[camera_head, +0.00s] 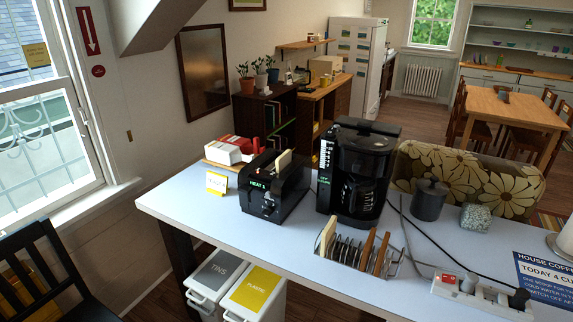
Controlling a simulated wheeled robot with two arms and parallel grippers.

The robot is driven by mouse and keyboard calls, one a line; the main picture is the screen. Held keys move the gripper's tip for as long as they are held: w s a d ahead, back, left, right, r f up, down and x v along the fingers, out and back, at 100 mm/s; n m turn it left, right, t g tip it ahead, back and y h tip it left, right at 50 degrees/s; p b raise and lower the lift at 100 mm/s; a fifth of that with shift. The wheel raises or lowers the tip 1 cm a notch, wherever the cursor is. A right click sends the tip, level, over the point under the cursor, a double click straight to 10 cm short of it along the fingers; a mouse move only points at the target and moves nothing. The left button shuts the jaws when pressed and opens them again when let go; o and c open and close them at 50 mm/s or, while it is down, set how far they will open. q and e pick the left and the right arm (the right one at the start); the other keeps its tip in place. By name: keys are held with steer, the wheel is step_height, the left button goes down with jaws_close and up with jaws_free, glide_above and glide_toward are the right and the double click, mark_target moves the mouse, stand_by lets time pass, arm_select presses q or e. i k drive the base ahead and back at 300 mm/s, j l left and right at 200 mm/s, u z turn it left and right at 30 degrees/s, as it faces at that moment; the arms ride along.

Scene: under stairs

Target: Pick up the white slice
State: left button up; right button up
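A pale, whitish slice (326,236) stands upright in the left end of a metal wire rack (349,254) near the table's front edge. Two brown slices (367,249) stand at the rack's right end. Another pale slice (283,159) sticks up from the slot of a black toaster (275,190) with a green lit display, farther back and left. Neither of my grippers is in view.
The rack stands on a white table (205,220). A black coffee maker (357,170) stands behind the rack. A dark canister (429,199), a speckled block (475,218) and a power strip (478,297) with cables lie to the right. Bins (255,293) stand below the front edge.

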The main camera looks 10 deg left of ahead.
mark_target(284, 160)
steer(key=i+j+z, duration=0.1)
steer(key=j, duration=0.3)
steer(key=i+j+z, duration=0.1)
steer(key=j, duration=0.3)
steer(key=i+j+z, duration=0.1)
steer(key=j, duration=0.35)
steer(key=i+j+z, duration=0.1)
steer(key=j, duration=0.3)
steer(key=i, duration=0.05)
